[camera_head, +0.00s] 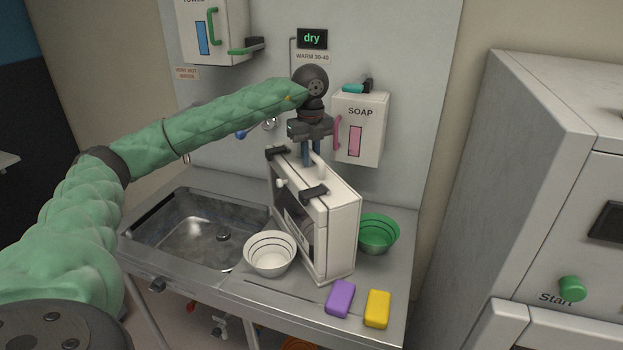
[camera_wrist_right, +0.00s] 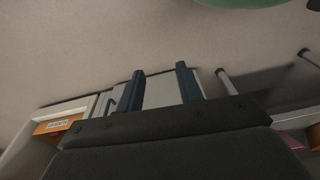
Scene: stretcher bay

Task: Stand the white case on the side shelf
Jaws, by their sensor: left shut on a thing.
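The white case (camera_head: 342,235) is upright, with dark latches at its top and a dark panel on its left face. My left gripper (camera_head: 312,160) is above it, shut on the handle at its top. The case is over the steel surface (camera_head: 265,298) to the right of the sink basin; I cannot tell whether its bottom edge touches the steel. My right gripper (camera_wrist_right: 162,88) shows only in the right wrist view, its two blue fingers apart with nothing between them. I cannot make out a separate side shelf.
A white bowl (camera_head: 270,253) is close left of the case and a green bowl (camera_head: 379,233) behind it on the right. A purple sponge (camera_head: 340,298) and a yellow sponge (camera_head: 377,309) lie at the front. The soap dispenser (camera_head: 362,128) hangs behind; a white cabinet (camera_head: 535,150) stands right.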

